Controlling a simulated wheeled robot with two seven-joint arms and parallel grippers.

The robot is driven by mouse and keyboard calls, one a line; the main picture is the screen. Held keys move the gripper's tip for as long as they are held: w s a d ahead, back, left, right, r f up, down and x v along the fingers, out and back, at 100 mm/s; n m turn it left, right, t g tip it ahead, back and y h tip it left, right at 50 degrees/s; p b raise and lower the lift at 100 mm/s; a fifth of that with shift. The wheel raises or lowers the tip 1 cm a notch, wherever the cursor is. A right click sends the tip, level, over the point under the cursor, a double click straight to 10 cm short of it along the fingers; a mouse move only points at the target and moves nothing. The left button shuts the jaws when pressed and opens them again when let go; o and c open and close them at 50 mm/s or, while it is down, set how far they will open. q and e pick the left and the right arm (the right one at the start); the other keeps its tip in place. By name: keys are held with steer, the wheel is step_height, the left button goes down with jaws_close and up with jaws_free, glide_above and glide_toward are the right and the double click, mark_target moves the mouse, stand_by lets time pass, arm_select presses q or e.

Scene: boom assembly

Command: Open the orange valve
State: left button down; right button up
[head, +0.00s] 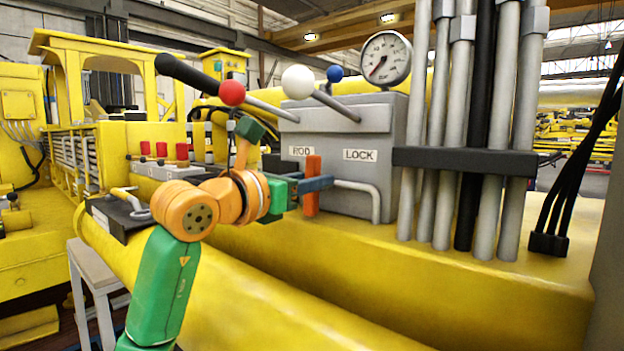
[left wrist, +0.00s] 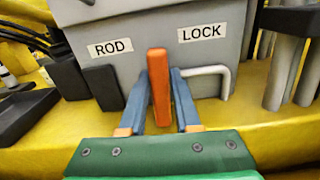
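The orange valve (head: 312,170) is an upright orange bar at the front of the grey control box, between the ROD and LOCK labels. It also shows in the left wrist view (left wrist: 158,80), standing nearly vertical. My left gripper (head: 318,184) has reached it from the left. The valve's mount behind the bar is hidden. My right gripper is not in view.
The grey box (head: 385,125) carries levers with a red knob (head: 232,92) and a white knob (head: 298,82), above my arm. A bent grey pipe (head: 365,188) is right of the valve. Vertical grey pipes (head: 430,130) stand farther right. A yellow beam (head: 400,270) runs below.

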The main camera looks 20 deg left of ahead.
arm_select(q)
steer(key=shift+n, duration=0.5)
steer(key=c, duration=0.7)
jaws_free()
steer(key=shift+w, duration=0.1)
steer(key=b+v, duration=0.3)
steer(key=v, duration=0.4)
steer(key=shift+b, duration=0.3)
